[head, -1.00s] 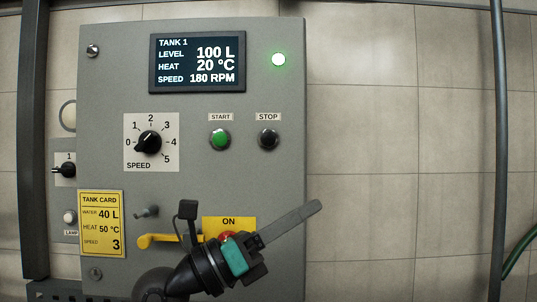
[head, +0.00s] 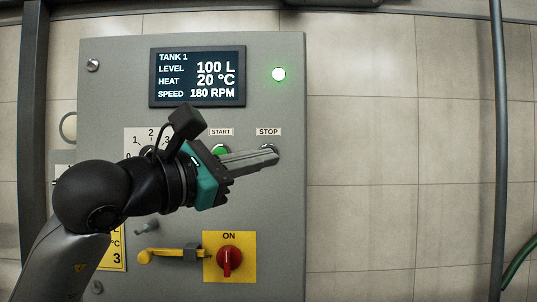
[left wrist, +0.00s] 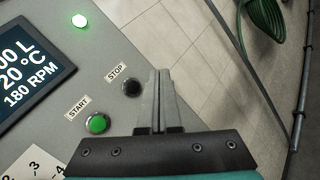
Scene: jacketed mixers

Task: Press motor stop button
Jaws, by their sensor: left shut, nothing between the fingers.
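The black STOP button (left wrist: 132,88) is on the grey control panel (head: 270,210), beneath its STOP label (head: 268,132). In the head view my fingers mostly hide the button. My left gripper (head: 274,154) is shut and empty, its fingertips overlapping the button in the head view. In the left wrist view the fingertips (left wrist: 160,74) appear just right of the button, which shows uncovered; I cannot tell whether they touch it or the panel. The green START button (left wrist: 97,123) sits left of STOP, partly behind the gripper in the head view. My right gripper is not in view.
The display (head: 198,77) reads 180 RPM, and a green lamp (head: 278,74) glows. The speed dial is mostly behind my left arm. A red switch (head: 229,261) on a yellow ON plate and a yellow lever (head: 168,255) are below. A tiled wall (head: 400,150) lies right.

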